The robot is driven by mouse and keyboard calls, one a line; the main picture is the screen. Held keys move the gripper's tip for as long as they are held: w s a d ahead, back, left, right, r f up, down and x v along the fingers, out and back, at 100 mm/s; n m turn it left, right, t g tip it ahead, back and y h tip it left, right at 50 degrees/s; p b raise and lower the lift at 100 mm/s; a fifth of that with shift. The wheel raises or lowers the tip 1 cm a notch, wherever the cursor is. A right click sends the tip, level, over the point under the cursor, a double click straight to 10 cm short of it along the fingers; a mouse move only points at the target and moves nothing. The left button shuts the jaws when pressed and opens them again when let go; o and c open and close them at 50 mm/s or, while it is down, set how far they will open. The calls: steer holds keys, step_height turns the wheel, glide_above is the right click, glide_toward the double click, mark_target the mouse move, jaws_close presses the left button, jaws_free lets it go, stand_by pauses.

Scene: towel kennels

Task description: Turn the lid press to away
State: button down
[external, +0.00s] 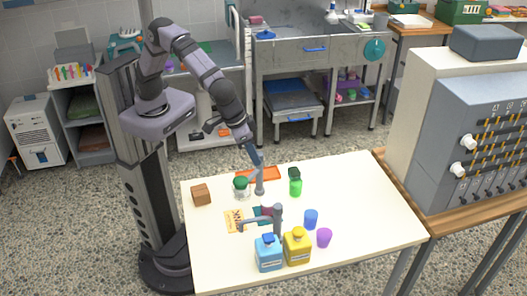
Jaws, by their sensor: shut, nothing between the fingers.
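A grey device with an upright post and a sideways arm, which looks like the lid press (278,222), stands near the front middle of the white table. Its arm reaches to the left in the picture, over a yellow card. My gripper (259,166) is shut and points down over the table's back left part, behind the press and apart from it. A slim grey upright piece (260,186) stands just under my fingertips; I cannot tell whether they touch it.
A blue bottle (268,254) and a yellow bottle (298,248) stand close in front of the press. A blue cup (311,219) and purple cup (324,238) are to its right. A green-topped jar (241,187), brown block (201,194) and orange tray (266,174) lie behind. The table's right side is clear.

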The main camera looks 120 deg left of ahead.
step_height(320, 180, down, 9)
steer(key=p, duration=0.5)
steer(key=shift+s+d+f, duration=0.15)
steer(key=shift+s+d, duration=0.1)
steer(key=shift+s, duration=0.1)
stand_by(0.4)
